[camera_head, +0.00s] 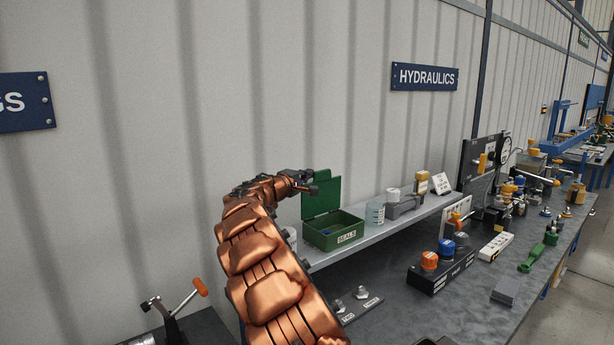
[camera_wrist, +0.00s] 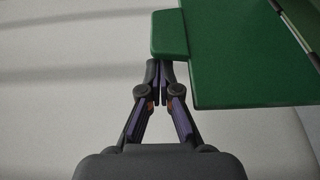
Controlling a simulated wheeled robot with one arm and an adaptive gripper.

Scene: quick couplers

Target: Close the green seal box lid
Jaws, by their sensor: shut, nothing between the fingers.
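The green seal box (camera_head: 333,234) sits on the raised shelf, with a "SEALS" label on its front. Its green lid (camera_head: 323,198) stands open, upright at the back of the box. My gripper (camera_head: 312,188) is at the lid's upper left edge in the head view. In the wrist view the lid (camera_wrist: 245,55) fills the upper right, with a tab (camera_wrist: 169,33) on its left side. My gripper (camera_wrist: 159,66) is shut and empty there, its tips just below the tab and beside the lid's edge. I cannot tell whether they touch.
On the shelf (camera_head: 400,219), a clear jar (camera_head: 375,213) and a grey block (camera_head: 403,207) stand right of the box. A black holder (camera_head: 440,272) with orange and blue caps stands on the bench below. The wall is close behind the shelf.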

